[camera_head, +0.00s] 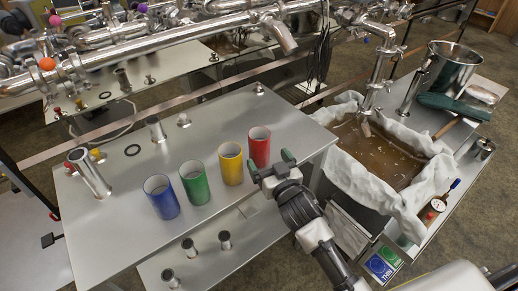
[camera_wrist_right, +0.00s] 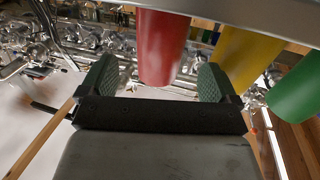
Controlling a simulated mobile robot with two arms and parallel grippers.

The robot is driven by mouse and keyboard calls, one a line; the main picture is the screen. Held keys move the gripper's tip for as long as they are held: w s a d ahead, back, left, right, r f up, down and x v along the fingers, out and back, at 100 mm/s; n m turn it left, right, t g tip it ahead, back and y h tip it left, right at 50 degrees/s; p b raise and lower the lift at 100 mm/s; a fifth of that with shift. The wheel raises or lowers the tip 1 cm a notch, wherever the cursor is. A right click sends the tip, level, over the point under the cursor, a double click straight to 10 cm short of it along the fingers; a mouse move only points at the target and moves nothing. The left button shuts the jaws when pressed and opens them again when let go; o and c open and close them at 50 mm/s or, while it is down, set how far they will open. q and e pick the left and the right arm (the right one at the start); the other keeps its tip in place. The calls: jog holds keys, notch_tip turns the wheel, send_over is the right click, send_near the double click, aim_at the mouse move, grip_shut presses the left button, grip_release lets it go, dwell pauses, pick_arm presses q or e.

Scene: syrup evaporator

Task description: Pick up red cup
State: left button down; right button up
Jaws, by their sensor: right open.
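The red cup (camera_head: 259,147) stands upright on the steel table at the right end of a row of cups. My right gripper (camera_head: 270,166) is at the cup's near side, with its green fingers open. In the right wrist view the red cup (camera_wrist_right: 161,47) appears between the two open fingertips of the right gripper (camera_wrist_right: 155,78), with a gap on each side. I cannot tell whether either finger touches it. My left gripper is not in view.
The yellow cup (camera_head: 231,163) stands close left of the red one, then the green cup (camera_head: 195,183) and blue cup (camera_head: 161,197). Steel pipes (camera_head: 140,40) run above the back. A cloth-lined basin (camera_head: 345,170) of brown liquid lies right of the table (camera_head: 110,235).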

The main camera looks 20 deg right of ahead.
aim_at(264, 151)
jog(key=shift+w+a+r+p, duration=0.1)
jog(key=shift+w+a+p, duration=0.1)
jog(key=shift+w, duration=0.8)
jog(key=shift+w+a+r+p, duration=0.1)
jog(key=shift+w+r+p, duration=0.1)
jog(key=shift+w, duration=0.85)
jog(key=shift+w+a+r+p, duration=0.1)
jog(key=shift+w+p, duration=0.1)
jog(key=shift+w, duration=0.8)
jog(key=shift+s, duration=0.1)
jog(key=shift+c, duration=0.4)
jog(key=c, duration=0.9)
